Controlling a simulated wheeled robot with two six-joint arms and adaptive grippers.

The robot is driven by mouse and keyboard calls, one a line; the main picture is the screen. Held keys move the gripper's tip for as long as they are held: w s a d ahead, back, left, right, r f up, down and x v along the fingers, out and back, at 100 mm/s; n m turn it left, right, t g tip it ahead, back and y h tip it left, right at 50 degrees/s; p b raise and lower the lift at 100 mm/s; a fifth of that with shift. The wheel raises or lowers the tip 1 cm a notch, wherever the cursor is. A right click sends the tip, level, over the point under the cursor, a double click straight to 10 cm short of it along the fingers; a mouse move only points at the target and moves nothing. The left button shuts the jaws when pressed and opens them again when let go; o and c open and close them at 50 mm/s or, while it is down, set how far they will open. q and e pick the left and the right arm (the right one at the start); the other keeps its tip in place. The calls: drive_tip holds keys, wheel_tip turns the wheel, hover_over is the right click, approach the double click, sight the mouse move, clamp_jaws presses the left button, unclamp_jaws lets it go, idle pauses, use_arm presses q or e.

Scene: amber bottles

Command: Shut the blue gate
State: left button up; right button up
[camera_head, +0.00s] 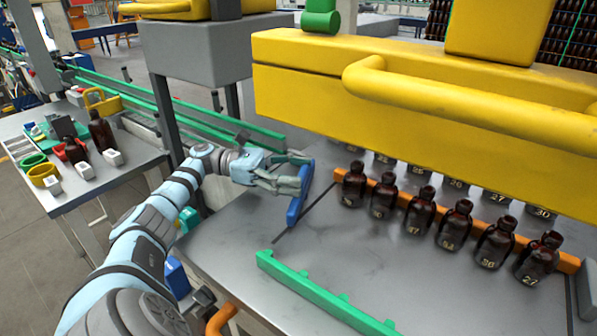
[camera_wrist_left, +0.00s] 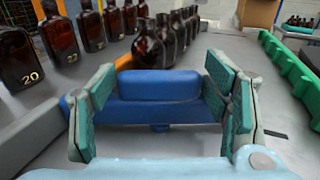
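The blue gate (camera_head: 299,196) is a short blue bar at the left side of the grey table, by a dark slot in the tabletop. It also shows in the left wrist view (camera_wrist_left: 158,87), with a raised block along its middle. My left gripper (camera_head: 293,173) is at the gate, its fingers spread. In the wrist view the fingers (camera_wrist_left: 160,78) stand on either side of the raised block, with gaps visible at both sides. Part of the gate is hidden behind the fingers. My right gripper is in neither view.
Several numbered amber bottles (camera_head: 418,211) stand in rows along an orange rail (camera_head: 393,191). A yellow machine beam with a handle (camera_head: 470,108) overhangs them. A green toothed rail (camera_head: 318,291) lies at the front. The tabletop (camera_head: 350,245) between is clear.

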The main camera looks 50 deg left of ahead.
use_arm(q)
drive_tip(key=shift+o, duration=1.3)
drive_tip(key=shift+r, duration=0.15)
wheel_tip(320, 180, up, 10)
